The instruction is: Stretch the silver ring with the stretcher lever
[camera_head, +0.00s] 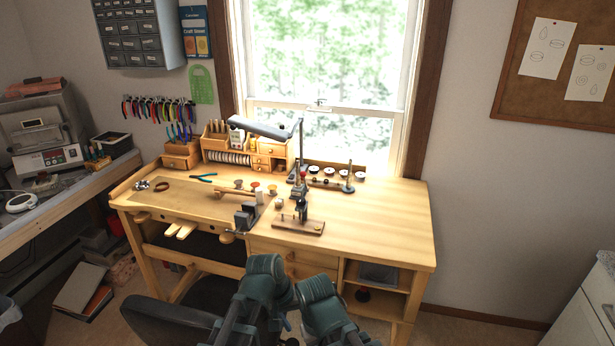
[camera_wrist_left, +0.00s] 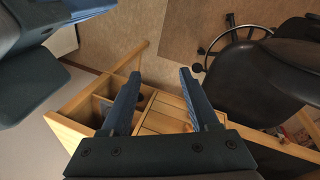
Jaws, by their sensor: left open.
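A ring stretcher (camera_head: 301,207) stands on a flat wooden base (camera_head: 298,226) near the front middle of the workbench, with a dark upright shaft. Its lever is too small to make out clearly. I cannot make out the silver ring for certain. My left gripper (camera_wrist_left: 160,73) is open and empty in the left wrist view, below the bench top and in front of the bench's drawers and shelves. In the head view my two arms show at the bottom, low in front of the bench, and their fingers are hidden. My right gripper's fingers are in neither view.
The wooden workbench (camera_head: 385,215) is clear on its right side. A small vise (camera_head: 245,216) sits left of the stretcher. A desk lamp (camera_head: 262,130) and a stand of dark discs (camera_head: 328,178) are behind. A black chair (camera_wrist_left: 262,75) stands in front of the bench.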

